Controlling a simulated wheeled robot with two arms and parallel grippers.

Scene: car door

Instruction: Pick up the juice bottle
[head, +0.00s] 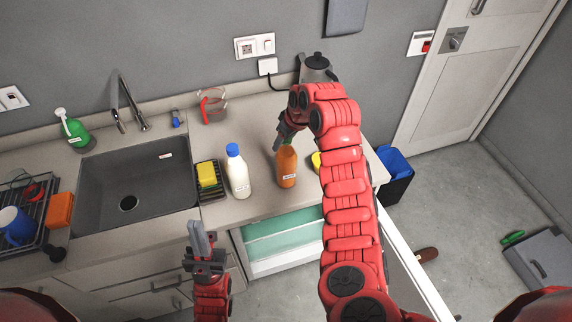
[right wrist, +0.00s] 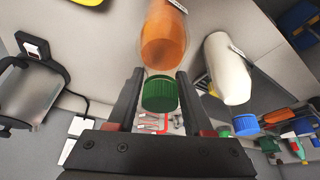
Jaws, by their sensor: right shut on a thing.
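The juice bottle (head: 286,167) is orange with a white label and stands upright near the front edge of the counter. In the right wrist view the bottle (right wrist: 164,38) shows its green cap (right wrist: 159,94) between the two fingers. My right gripper (head: 281,142) reaches down from above and is shut on the bottle's upper part. In the head view the gripper hides the cap. My left gripper (head: 199,238) is in front of the counter, away from the bottle, with nothing visible in it. It is seen edge-on, so its opening cannot be told.
A white milk bottle with a blue cap (head: 238,173) stands left of the juice. Beside it are a yellow sponge (head: 206,175) in a dark holder and the sink (head: 150,185). A kettle (head: 315,69) and measuring cup (head: 213,107) stand behind. A yellow thing (head: 316,160) is partly hidden by my right arm.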

